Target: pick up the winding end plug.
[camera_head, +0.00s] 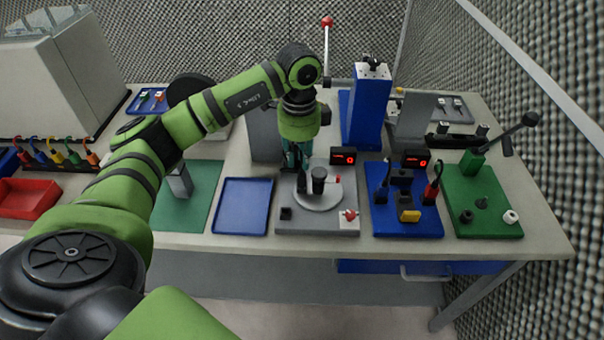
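My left arm comes in from the left and bends down over the bench. My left gripper (296,161) points down at the back edge of a grey fixture (329,224) with a round plate. Its fingers are small and partly dark, so I cannot tell whether they are open or shut. On the plate stand a black cylinder (319,180) and a thinner dark peg (302,184), just in front of the gripper. I cannot tell which small part is the winding end plug. My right gripper is not in view.
A blue tray (242,207) lies empty left of the fixture. To the right are a blue fixture (404,224) with cables and a yellow block (409,216), then a green lever fixture (483,226). A tall blue press (368,110) stands behind. A red bin (28,199) is far left.

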